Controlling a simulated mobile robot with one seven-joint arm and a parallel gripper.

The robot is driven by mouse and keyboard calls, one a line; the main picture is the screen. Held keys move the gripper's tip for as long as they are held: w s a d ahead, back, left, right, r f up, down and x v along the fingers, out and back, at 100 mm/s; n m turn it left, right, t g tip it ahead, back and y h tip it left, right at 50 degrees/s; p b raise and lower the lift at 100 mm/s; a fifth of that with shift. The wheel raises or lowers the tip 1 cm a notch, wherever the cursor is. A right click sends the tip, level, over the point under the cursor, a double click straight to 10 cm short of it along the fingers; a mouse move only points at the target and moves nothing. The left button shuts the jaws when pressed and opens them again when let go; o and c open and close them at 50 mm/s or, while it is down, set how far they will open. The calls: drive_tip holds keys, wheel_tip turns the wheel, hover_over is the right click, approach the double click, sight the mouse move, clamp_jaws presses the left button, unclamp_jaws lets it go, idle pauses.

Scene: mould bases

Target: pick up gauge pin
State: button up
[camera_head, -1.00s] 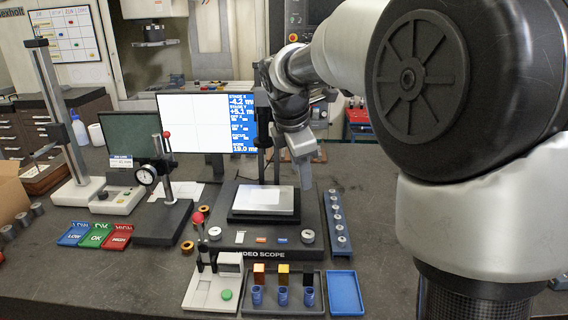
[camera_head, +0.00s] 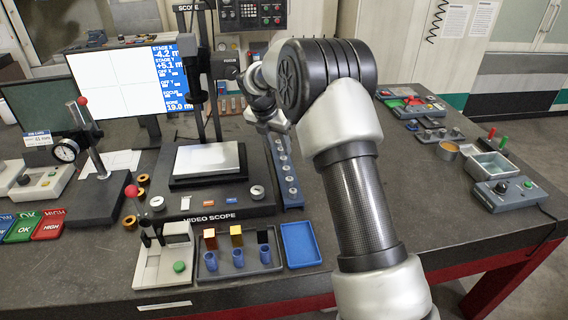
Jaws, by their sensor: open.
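A long blue rack (camera_head: 284,172) with several round silver pieces in a row stands just right of the video scope. These may be gauge pins, but they are too small to tell, and no single gauge pin can be made out for certain. My gripper (camera_head: 275,127) points down near the far end of this rack. It is open, and I see nothing held in it. Its fingertips are small and partly lost against my arm and the rack, so I cannot tell how high it is above the rack.
The video scope (camera_head: 222,204) with its stage is left of the rack. A blue tray (camera_head: 300,245) and a dark tray with small blocks and blue cups (camera_head: 237,257) stand in front. A grey control box (camera_head: 514,197) is at the right. Bare table lies between.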

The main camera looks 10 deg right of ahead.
sight(283, 158)
drive_tip(key=shift+w+p+x, duration=0.15)
drive_tip(key=shift+p+x, duration=0.1)
drive_tip(key=shift+x, duration=1.65)
drive_tip(key=shift+w+p+x, duration=0.2)
drive_tip(key=shift+x, duration=1.7)
drive_tip(key=shift+d+r, duration=0.1)
clamp_jaws()
